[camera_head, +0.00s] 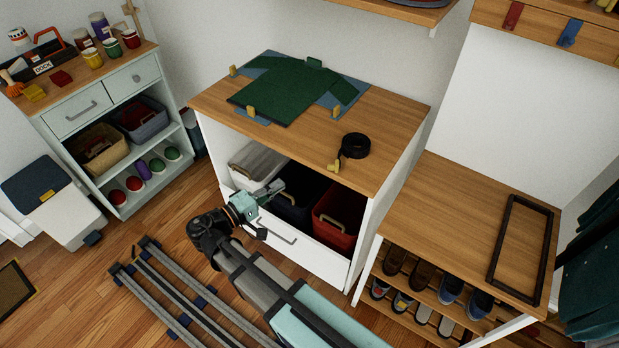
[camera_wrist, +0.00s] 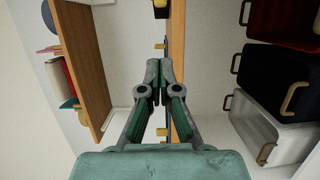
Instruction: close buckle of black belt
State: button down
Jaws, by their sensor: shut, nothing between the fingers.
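A coiled black band that looks like the belt (camera_head: 355,145) lies near the front right of the wooden desk top (camera_head: 390,110). A small yellow piece (camera_head: 334,166) sits at its front left; I cannot make out whether it is the buckle, or whether it is open or closed. In the wrist view, a black and yellow piece (camera_wrist: 160,9) shows cut off at the top edge. My gripper (camera_head: 278,187) is shut and empty, in front of the desk's open shelf, below and left of the belt. Its fingertips (camera_wrist: 160,72) meet in the wrist view.
A green folded cloth or board (camera_head: 285,90) covers the desk's back left. Bins, including a red one (camera_head: 338,215), fill the shelf below. A black rectangular frame (camera_head: 521,247) lies on the shoe bench (camera_head: 440,210) at right.

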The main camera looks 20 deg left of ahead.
jog(key=shift+s+d+p+x, duration=0.35)
jog(key=shift+p+x, duration=0.45)
jog(key=shift+x, duration=1.25)
jog(key=shift+s+d+p+x, duration=0.1)
jog(key=shift+d+p+x, duration=0.55)
jog(key=shift+x, duration=1.45)
jog(key=shift+s+d+p+x, duration=0.2)
jog(key=shift+p+x, duration=0.8)
jog(key=shift+x, duration=1.05)
jog(key=shift+f+b, duration=0.15)
jog(key=shift+b, duration=0.35)
